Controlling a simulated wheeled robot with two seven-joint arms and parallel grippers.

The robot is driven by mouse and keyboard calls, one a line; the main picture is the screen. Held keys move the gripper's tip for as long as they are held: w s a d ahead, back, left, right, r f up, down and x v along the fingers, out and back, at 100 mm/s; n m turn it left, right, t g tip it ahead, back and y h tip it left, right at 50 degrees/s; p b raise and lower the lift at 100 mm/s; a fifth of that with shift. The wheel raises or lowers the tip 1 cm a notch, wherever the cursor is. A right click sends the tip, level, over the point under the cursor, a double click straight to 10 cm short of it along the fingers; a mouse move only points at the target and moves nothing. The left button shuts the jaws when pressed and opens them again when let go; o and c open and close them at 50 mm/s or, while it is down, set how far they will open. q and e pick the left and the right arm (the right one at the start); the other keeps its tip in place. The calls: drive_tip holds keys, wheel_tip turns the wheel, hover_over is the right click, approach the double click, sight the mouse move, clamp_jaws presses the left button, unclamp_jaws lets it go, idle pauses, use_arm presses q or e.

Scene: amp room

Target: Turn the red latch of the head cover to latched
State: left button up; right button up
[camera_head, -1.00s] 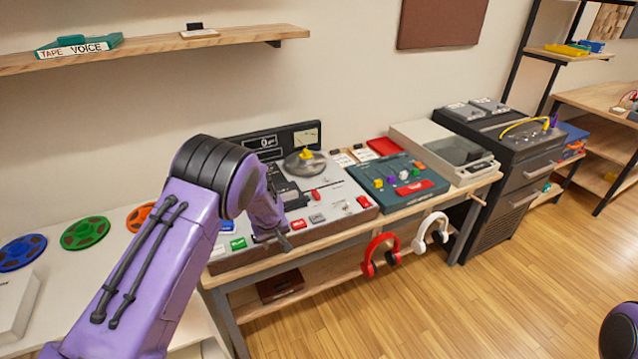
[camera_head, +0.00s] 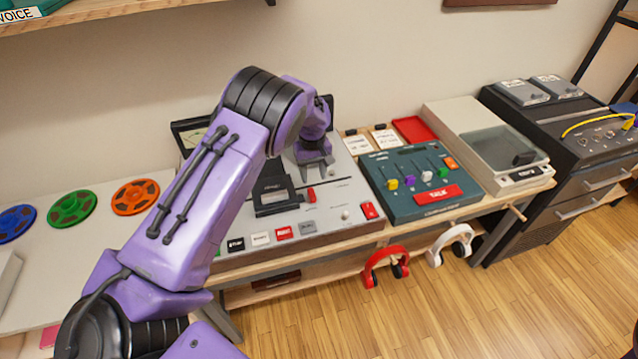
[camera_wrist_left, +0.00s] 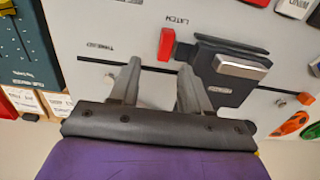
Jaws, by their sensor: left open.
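The red latch (camera_head: 311,195) stands on the grey tape machine (camera_head: 345,190), just right of the black head cover (camera_head: 272,188). In the left wrist view the red latch (camera_wrist_left: 166,44) is beside the printed word LATCH, and the head cover (camera_wrist_left: 230,75) is right of it. My left gripper (camera_head: 317,172) points down over the machine, just behind the latch. In the wrist view my left gripper (camera_wrist_left: 159,70) is open and empty, its fingertips just short of the latch, which lies ahead of the gap. I cannot tell its height above the panel. My right gripper is out of view.
Push buttons (camera_head: 260,239) line the machine's front edge. A teal mixer (camera_head: 405,205) with coloured knobs stands to the right, with red headphones (camera_head: 384,266) and white headphones (camera_head: 452,243) hanging below. Coloured reels (camera_head: 135,196) lie left. My left arm hides part of the machine.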

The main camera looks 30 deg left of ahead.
sight(312, 192)
use_arm(q)
drive_tip(key=f, duration=0.1)
drive_tip(key=s+f+p, duration=0.1)
drive_tip(key=f, duration=0.1)
drive_tip(key=s+f, duration=0.1)
drive_tip(key=shift+f, duration=0.15)
drive_tip(key=f, duration=0.1)
drive_tip(key=w+f, duration=0.1)
drive_tip(key=shift+w+f+p, duration=0.1)
drive_tip(key=shift+f+p, duration=0.2)
drive_tip(key=shift+w+f, duration=0.15)
drive_tip(key=shift+f, duration=0.1)
drive_tip(key=shift+s+r, duration=0.35)
drive_tip(key=c, duration=0.5)
clamp_jaws()
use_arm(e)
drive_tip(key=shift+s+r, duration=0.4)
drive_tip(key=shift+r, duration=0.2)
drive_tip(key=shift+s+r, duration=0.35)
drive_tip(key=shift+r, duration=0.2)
